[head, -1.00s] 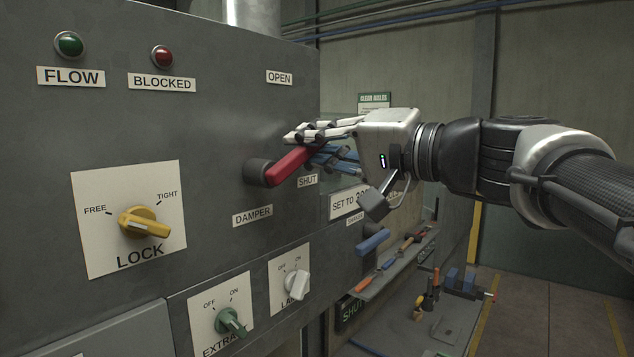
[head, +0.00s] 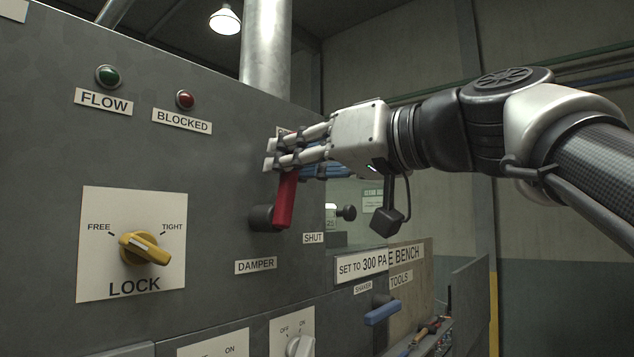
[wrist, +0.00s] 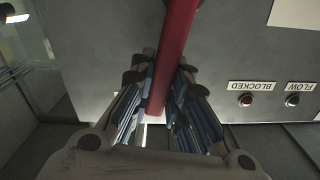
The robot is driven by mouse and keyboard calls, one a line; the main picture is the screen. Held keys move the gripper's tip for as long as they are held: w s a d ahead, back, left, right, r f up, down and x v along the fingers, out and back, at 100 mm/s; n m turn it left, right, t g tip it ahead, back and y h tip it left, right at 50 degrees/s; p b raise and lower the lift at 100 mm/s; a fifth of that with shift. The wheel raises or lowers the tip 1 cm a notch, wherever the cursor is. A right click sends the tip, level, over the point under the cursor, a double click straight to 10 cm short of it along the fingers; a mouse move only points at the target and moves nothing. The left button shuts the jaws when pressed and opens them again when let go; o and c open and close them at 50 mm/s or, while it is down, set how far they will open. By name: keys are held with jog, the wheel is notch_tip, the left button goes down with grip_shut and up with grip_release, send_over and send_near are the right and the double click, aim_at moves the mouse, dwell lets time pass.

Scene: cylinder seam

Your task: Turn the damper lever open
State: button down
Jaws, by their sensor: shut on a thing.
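The red damper lever (head: 286,200) points nearly straight up from its dark round hub (head: 263,218) on the grey panel. My gripper (head: 287,152) is shut on the lever's upper end. In the wrist view the red lever (wrist: 173,55) runs between the two fingers of my gripper (wrist: 160,90). The DAMPER label (head: 256,265) is below the hub and the SHUT label (head: 313,238) is to its right. The OPEN label is mostly hidden behind my fingers.
Green FLOW (head: 109,76) and red BLOCKED (head: 185,99) lamps sit upper left on the panel; neither looks brightly lit. A blue handle (head: 381,311) sticks out at the lower right. A metal duct (head: 266,50) rises behind the panel. Open room lies right of the panel.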

jog(key=shift+s+a+r+n+b, duration=0.1)
jog(key=shift+s+a+n+b, duration=0.25)
jog(key=shift+n, duration=0.25)
jog(key=shift+s+a+n+b, duration=0.2)
jog(key=shift+s+n+b, duration=0.15)
jog(key=shift+n, duration=0.25)
jog(key=c, duration=1.5)
grip_release()
jog(key=shift+s, duration=0.1)
jog(key=v, duration=0.7)
jog(key=shift+s+d, duration=0.1)
jog(key=shift+d, duration=0.1)
